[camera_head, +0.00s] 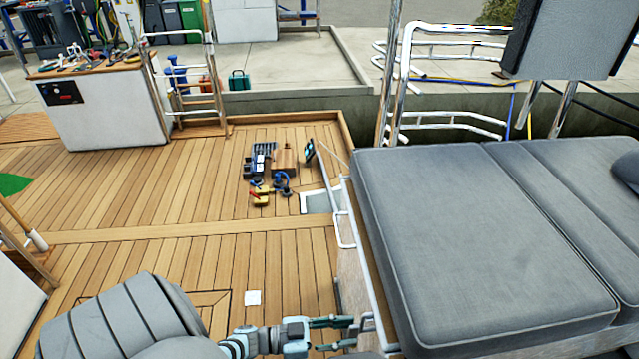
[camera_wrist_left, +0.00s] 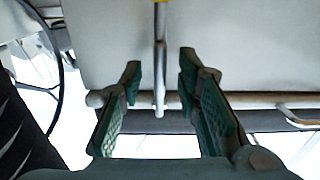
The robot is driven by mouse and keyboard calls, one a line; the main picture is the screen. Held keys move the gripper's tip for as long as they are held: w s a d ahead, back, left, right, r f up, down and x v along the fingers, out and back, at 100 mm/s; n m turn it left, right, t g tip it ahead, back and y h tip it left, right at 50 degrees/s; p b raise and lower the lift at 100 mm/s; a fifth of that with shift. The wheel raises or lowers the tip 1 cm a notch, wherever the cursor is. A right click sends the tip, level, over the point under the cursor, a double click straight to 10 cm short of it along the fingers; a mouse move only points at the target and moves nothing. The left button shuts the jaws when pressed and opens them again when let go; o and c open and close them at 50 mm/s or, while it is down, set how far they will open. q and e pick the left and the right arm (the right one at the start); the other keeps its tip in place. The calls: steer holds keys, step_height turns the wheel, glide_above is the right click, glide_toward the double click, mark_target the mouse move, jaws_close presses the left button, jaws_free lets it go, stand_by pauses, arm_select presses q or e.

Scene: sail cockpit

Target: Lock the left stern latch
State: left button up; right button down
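My left gripper (camera_head: 350,332) reaches in from the left at the bottom of the head view, beside the side of the grey-cushioned bench. In the left wrist view the same gripper (camera_wrist_left: 160,78) is open, with its two green-padded fingers apart. A thin metal lever (camera_wrist_left: 160,60) with a yellow bit at its top hangs between the fingers, with gaps on both sides. It may be the latch; its locked or unlocked state cannot be told. In the head view the latch is not clear behind the gripper. My right gripper is not in view.
A horizontal metal rail (camera_wrist_left: 255,101) crosses behind the fingers. The grey cushion (camera_head: 470,220) fills the right, with a white rail (camera_head: 345,230) along its side. Small items, including a wooden block (camera_head: 284,160), lie on the deck (camera_head: 150,200). The deck's left part is mostly clear.

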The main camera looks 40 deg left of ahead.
arm_select(q)
steer(key=v, duration=1.2)
